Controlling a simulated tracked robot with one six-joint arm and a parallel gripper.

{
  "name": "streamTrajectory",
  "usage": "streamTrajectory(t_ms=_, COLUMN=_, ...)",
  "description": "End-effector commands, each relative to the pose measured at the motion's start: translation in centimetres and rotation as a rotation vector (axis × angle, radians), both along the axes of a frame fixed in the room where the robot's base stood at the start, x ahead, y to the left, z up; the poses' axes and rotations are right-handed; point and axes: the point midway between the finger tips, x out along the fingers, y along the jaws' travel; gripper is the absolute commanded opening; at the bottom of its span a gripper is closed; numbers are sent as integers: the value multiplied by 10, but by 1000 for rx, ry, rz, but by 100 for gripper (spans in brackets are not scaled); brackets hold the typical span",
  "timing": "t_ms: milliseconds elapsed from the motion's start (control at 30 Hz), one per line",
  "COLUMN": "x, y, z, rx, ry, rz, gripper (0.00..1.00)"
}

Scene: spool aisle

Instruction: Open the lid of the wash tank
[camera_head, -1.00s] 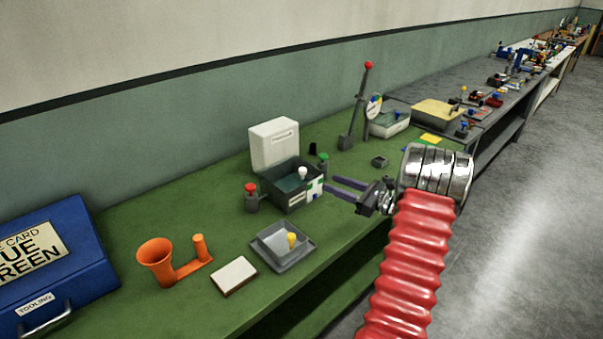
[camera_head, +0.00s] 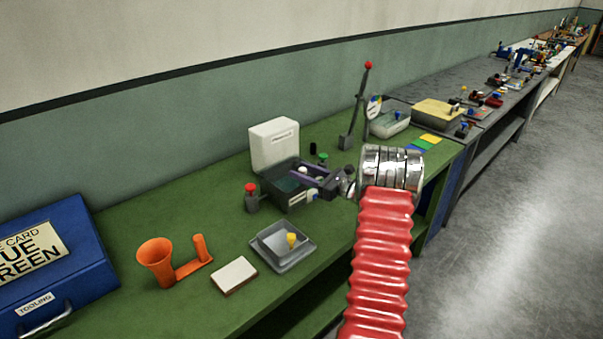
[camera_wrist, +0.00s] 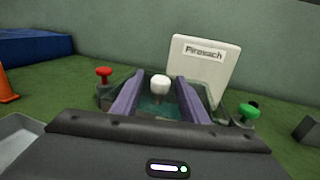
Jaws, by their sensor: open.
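The wash tank (camera_head: 274,187) is a dark grey open-topped box on the green bench, with a teal surface inside. A white labelled panel (camera_head: 274,145) stands upright at its back; it also shows in the wrist view (camera_wrist: 203,72). A white ball knob (camera_wrist: 160,85) stands over the teal surface; I cannot tell whether it sits on a clear cover. My gripper (camera_head: 299,175) is over the tank, reaching in from the right. Its purple fingers are open, one on each side of the knob, with gaps showing in the wrist view. The knob's lower stem is hard to see.
A red-knobbed post (camera_head: 251,196) stands left of the tank, a green knob (camera_head: 322,159) to its right. A grey tray (camera_head: 267,257) with a yellow knob, a white tile (camera_head: 234,274) and an orange funnel piece (camera_head: 157,262) lie in front. A tall lever (camera_head: 356,115) stands behind right.

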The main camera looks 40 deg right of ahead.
Motion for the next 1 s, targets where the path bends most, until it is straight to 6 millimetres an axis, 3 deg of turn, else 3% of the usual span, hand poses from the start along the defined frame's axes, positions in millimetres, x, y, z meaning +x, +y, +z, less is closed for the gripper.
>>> streamTrajectory(t_ms=300, x=3, y=1, z=0, rx=0, ry=0, rz=-1, gripper=40)
streamTrajectory(t_ms=867, x=3, y=1, z=0, rx=0, ry=0, rz=0, gripper=1)
streamTrajectory(t_ms=1000, x=3, y=1, z=0, rx=0, ry=0, rz=0, gripper=0)
